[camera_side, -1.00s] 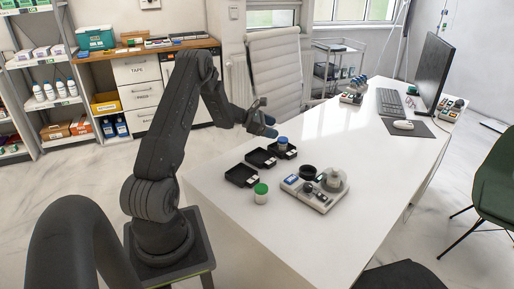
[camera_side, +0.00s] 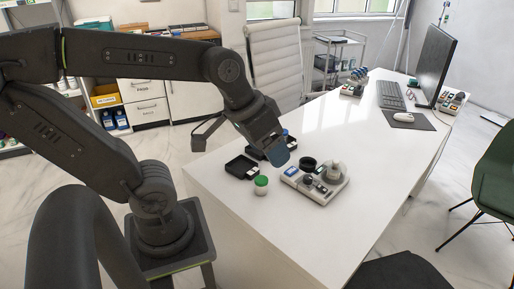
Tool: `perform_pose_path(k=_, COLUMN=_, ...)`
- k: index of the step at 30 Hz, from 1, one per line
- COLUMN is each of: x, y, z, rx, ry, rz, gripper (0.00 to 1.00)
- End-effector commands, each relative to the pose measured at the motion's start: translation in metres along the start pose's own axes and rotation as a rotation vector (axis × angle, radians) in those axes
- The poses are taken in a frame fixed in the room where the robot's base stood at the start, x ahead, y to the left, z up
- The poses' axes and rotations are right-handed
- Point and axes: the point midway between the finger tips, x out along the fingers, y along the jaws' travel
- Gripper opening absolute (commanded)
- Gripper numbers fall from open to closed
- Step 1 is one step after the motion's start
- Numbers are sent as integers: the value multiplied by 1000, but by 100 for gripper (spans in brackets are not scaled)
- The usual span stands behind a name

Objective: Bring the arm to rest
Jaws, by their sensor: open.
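My gripper (camera_side: 276,150) hangs over the left part of the white desk (camera_side: 350,129), pointing down and to the right, with its blue-tipped end in front of the small black trays. It is open, and I see nothing held in it. A black tray (camera_side: 241,168) lies just left of and below it. The other trays and a blue-capped jar are mostly hidden behind the gripper. A green-lidded white jar (camera_side: 261,186) stands upright in front of the trays. A white device (camera_side: 318,190) with black and grey round parts sits to the right.
The monitor (camera_side: 435,66), keyboard (camera_side: 390,99) and mouse (camera_side: 403,117) are at the desk's far right. A rack of blue-capped vials (camera_side: 354,86) stands at the back. A white chair (camera_side: 277,67) is behind the desk, a green chair (camera_side: 497,185) at right. The desk's middle is clear.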

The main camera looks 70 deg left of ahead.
Motion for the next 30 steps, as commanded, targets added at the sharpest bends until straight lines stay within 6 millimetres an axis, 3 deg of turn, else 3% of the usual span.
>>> perform_pose_path(k=6, x=-6, y=-3, z=20, rx=150, ry=59, rz=-52, gripper=72)
perform_pose_path(k=30, x=-6, y=-3, z=19, rx=150, ry=60, rz=-54, gripper=72)
